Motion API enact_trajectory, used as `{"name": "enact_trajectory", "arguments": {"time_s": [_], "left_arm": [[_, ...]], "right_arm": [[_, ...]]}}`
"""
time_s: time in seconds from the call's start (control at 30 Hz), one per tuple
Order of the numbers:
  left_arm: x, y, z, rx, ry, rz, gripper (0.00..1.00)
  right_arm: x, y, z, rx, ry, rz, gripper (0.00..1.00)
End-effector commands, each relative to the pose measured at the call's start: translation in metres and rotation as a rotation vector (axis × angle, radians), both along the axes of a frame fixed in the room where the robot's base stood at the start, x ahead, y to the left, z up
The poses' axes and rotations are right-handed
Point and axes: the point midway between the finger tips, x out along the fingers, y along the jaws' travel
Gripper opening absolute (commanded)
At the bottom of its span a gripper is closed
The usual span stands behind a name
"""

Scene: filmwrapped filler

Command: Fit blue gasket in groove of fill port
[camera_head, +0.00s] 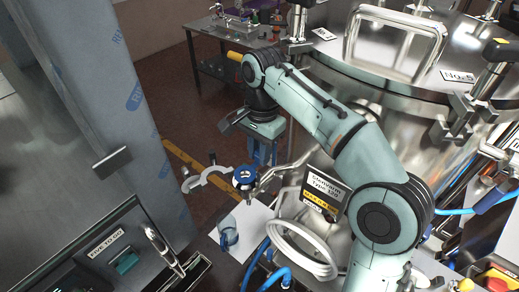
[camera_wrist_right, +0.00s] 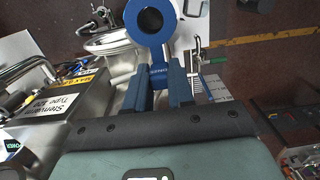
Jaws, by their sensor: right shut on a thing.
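My right gripper (camera_head: 262,160) points down near the middle of the head view. In the right wrist view its two blue fingers (camera_wrist_right: 159,76) are shut on the narrow tab of the blue gasket (camera_wrist_right: 128,22), a flat ring with a dark round opening. In the head view a blue ring, seemingly this gasket (camera_head: 236,177), shows over the metal fill port (camera_head: 248,191) at the end of a bent pipe. Whether it sits in the groove or hovers above it, I cannot tell. My left gripper is not in view.
An open metal clamp (camera_head: 202,179) is just left of the port. A coiled white hose (camera_head: 300,250) and a labelled box (camera_head: 324,192) lie to its right. A glass beaker (camera_head: 228,238) stands below on a white sheet. A large steel tank (camera_head: 400,100) fills the upper right.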

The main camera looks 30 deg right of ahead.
Motion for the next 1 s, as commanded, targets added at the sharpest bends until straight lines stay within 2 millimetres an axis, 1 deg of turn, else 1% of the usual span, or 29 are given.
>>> {"name": "enact_trajectory", "arguments": {"time_s": [0.37, 0.73, 1.0], "left_arm": [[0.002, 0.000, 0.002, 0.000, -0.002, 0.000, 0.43], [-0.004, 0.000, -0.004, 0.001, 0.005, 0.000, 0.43], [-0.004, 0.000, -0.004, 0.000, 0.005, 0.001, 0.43]], "right_arm": [[0.000, 0.000, 0.000, 0.000, -0.001, 0.000, 0.00], [-0.001, 0.000, -0.012, 0.000, 0.000, 0.000, 0.00], [0.000, 0.000, -0.013, 0.000, -0.001, 0.000, 0.00]]}}
